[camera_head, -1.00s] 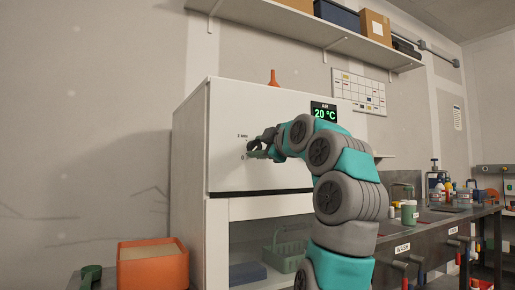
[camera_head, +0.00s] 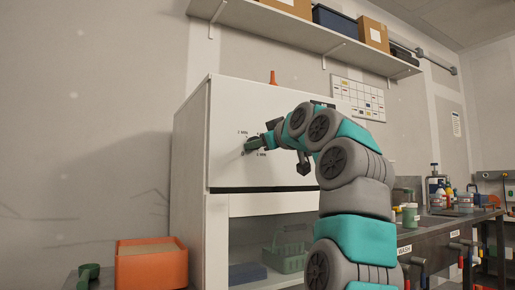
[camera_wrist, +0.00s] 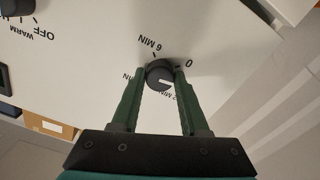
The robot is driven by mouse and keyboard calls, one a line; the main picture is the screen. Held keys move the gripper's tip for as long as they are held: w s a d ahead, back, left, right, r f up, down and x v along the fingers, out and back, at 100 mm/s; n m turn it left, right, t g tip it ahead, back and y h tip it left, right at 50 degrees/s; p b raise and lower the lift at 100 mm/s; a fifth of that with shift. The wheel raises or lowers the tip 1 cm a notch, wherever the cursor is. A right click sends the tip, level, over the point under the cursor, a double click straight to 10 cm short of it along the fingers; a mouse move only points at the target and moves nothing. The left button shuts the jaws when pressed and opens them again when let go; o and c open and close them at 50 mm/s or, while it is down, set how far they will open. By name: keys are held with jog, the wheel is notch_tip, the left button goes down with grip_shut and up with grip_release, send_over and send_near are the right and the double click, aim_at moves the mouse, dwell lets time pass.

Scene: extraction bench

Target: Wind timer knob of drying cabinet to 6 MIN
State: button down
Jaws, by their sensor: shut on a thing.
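The drying cabinet (camera_head: 225,120) is a white box with an open lower bay, against the wall. Its dark round timer knob (camera_wrist: 160,73) sits on the white front panel, with printed marks 0, 2 MIN and 6 MIN around it; another label is partly hidden by a finger. A white pointer mark on the knob faces right in the wrist view, roughly between 0 and 2 MIN. My gripper (camera_wrist: 160,78) has green fingers, one on each side of the knob, shut on it. In the head view my gripper (camera_head: 257,143) reaches the panel from the right.
A second dial (camera_wrist: 18,6) marked OFF and WARM is at the wrist view's upper left. A green basket (camera_head: 286,258) stands in the lower bay. An orange bin (camera_head: 151,268) is at lower left. A sink bench (camera_head: 430,225) with bottles is at right.

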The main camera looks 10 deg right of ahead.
jog(key=m+p, duration=0.4)
jog(key=m, duration=2)
jog(key=shift+c, duration=2)
grip_release()
